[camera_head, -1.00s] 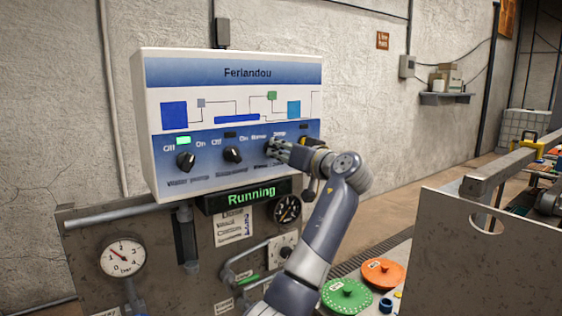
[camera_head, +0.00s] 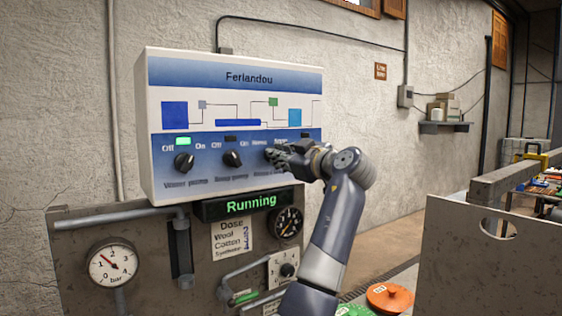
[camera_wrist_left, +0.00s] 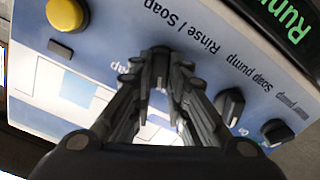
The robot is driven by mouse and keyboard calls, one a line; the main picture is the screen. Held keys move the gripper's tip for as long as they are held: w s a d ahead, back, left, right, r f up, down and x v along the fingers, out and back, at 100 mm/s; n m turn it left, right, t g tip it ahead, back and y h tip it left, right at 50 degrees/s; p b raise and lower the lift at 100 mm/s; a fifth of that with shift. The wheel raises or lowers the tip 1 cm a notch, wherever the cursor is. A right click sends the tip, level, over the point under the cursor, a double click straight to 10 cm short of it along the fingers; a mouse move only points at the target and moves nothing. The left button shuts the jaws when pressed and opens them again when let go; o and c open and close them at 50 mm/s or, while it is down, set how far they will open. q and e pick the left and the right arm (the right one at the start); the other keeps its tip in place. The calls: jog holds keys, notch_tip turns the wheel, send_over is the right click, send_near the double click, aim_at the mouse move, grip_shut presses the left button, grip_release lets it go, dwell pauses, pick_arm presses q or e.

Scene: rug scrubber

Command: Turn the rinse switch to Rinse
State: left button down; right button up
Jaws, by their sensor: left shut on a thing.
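The white and blue Ferlandou control panel (camera_head: 235,105) is on the machine in the head view. My left gripper (camera_head: 278,157) is at the rightmost switch on its lower row. In the left wrist view, my left gripper (camera_wrist_left: 160,78) is shut on the dark rinse switch (camera_wrist_left: 160,56), beside the label "Rinse / Soap". The fingers cover most of the switch, so its pointing direction cannot be read. The lamp (camera_head: 306,135) above this switch looks dark. My right gripper is not in view.
The water pump switch (camera_head: 184,162) and soap pump switch (camera_head: 232,158) sit to the left. The left lamp (camera_head: 182,141) is lit green. A display (camera_head: 240,204) below reads "Running". A yellow button (camera_wrist_left: 66,14) shows in the wrist view. A metal side plate (camera_head: 480,260) stands at right.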

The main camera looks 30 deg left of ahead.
pick_arm(q)
jog(key=shift+n, duration=0.4)
jog(key=c, duration=1.6)
grip_release()
jog(key=shift+o, duration=0.2)
jog(key=v, duration=1.2)
jog(key=shift+f, duration=0.1)
jog(key=b+v, duration=0.1)
jog(key=v, duration=0.8)
